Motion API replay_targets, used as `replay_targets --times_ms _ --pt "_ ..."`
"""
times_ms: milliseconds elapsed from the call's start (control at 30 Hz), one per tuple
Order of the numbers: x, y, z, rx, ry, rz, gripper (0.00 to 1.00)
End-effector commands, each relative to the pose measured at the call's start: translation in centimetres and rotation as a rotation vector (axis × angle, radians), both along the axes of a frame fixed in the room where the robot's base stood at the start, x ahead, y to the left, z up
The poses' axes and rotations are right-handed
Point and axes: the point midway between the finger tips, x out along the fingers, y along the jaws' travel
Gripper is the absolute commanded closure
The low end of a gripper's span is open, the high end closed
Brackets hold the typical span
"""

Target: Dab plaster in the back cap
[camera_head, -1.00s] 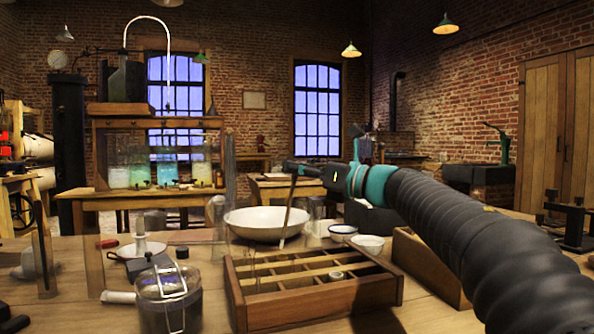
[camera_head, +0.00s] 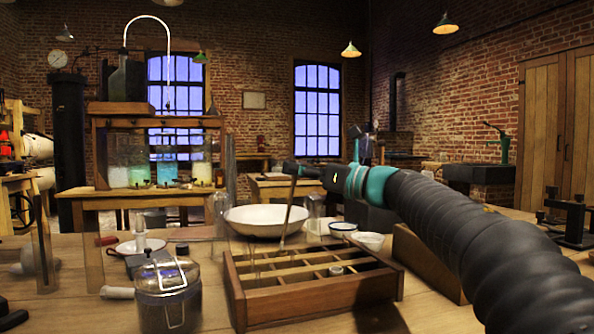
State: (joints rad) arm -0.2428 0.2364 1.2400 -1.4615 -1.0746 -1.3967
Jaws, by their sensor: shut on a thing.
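My gripper (camera_head: 294,170), dark and small in the view, is at the end of my arm above the bench. It is shut on a thin upright stick (camera_head: 289,210), slightly tilted. The stick's lower end is in front of the near right rim of a wide white bowl (camera_head: 240,219), above the back of the wooden divided tray (camera_head: 315,309); whether it touches anything cannot be told. A small pale round piece, perhaps a cap (camera_head: 336,270), sits in the tray at right. I cannot tell which thing is the back cap, nor see plaster clearly.
Two small white dishes, one blue-rimmed (camera_head: 343,227) and one plain (camera_head: 369,241), stand right of the bowl. A lidded glass jar (camera_head: 168,299) stands left of the tray. A wooden box (camera_head: 425,262) lies under my arm.

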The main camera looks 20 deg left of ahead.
Motion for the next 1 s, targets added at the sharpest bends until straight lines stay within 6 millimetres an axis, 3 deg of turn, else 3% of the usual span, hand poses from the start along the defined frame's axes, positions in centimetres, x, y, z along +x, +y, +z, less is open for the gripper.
replay_targets --times_ms 1000 --pt "0.0 0.0 -1.3 0.0 0.0 0.0 1.0"
